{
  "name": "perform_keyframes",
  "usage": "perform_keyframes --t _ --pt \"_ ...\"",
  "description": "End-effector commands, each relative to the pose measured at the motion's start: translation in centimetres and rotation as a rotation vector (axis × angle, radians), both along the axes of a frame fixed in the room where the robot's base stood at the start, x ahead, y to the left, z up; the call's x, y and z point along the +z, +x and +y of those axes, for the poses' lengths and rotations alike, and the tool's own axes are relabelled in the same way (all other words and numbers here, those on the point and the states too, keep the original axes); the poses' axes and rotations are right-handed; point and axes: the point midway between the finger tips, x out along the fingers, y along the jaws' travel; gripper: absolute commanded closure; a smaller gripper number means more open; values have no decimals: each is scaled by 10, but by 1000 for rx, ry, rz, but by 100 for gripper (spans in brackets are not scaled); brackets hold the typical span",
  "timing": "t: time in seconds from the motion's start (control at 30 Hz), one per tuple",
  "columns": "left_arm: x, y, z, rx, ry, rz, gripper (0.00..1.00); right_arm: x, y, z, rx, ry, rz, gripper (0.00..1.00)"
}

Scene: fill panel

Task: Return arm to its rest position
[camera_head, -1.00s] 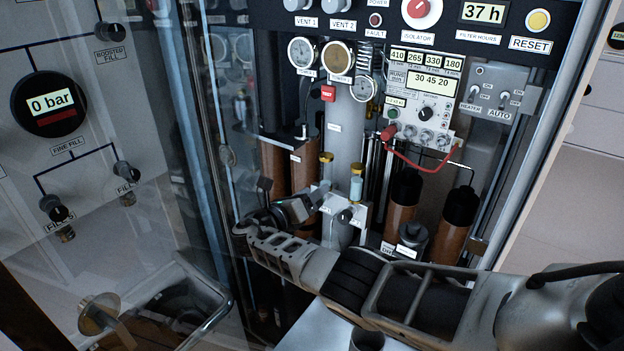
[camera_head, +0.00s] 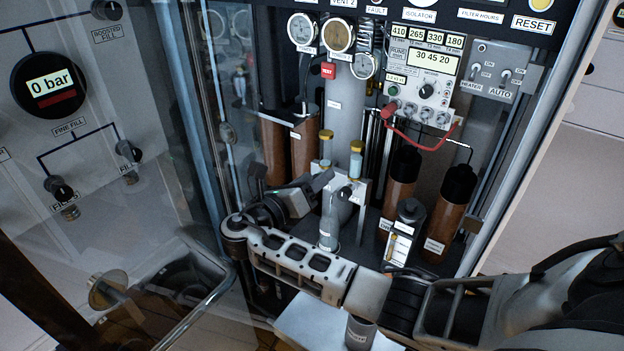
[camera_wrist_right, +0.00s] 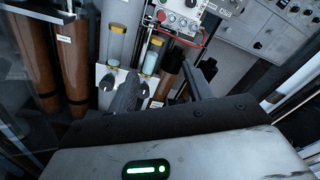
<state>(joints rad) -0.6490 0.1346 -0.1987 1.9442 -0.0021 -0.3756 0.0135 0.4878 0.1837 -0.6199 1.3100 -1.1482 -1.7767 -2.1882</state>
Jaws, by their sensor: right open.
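My right arm (camera_head: 300,262) crosses the lower part of the open cabinet from the right. Its wrist bends back at the left, and its right gripper (camera_head: 325,188) points right, in front of a small white bracket with vials (camera_head: 356,160). In the right wrist view the right gripper's (camera_wrist_right: 162,85) two dark fingers stand apart with nothing seen held between them. The left finger overlaps the bracket (camera_wrist_right: 107,82) in that picture; I cannot tell whether they touch. My left gripper is not in view.
Brown cylinders (camera_head: 274,152) stand in the cabinet, with gauges (camera_head: 340,36) above. A red hose (camera_head: 415,143) loops below the control box (camera_head: 424,66). A transparent door (camera_head: 200,130) stands at the left over the fill panel (camera_head: 75,130).

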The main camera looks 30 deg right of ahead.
Motion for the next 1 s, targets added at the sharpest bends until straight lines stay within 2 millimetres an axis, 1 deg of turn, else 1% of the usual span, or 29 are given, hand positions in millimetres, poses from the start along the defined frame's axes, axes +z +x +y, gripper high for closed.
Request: perform_keyframes --t 0.5,0.57,0.63,0.67,0.77,0.8,0.83,0.87,0.9,0.97,1.0 --pt "0 0 0 0 0 0 25 -1 -1 0 0 5 -3 49" --pt "-1 0 0 0 0 0 25 -7 -4 1 4 37 -19 49" --pt "-1 0 0 0 0 0 25 -23 -14 4 8 130 -70 49" --pt "-1 0 0 0 0 1 25 -34 -20 6 8 193 -104 49" --pt "-1 0 0 0 0 1 25 -76 -53 16 -32 483 -275 49" --pt "-1 0 0 0 0 1 25 -93 -70 22 -76 621 -362 49" --pt "-1 0 0 0 0 1 25 -105 -84 27 -120 726 -433 49" --pt "-1 0 0 0 0 1 25 -115 -98 32 -172 827 -506 49" --pt "-1 0 0 0 0 1 25 -127 -116 39 -254 955 -603 49" --pt "-1 0 0 1 -1 1 25 -139 -143 49 -396 1125 -745 49" --pt "-1 0 0 1 -1 1 25 -143 -159 55 -494 1218 -832 49"
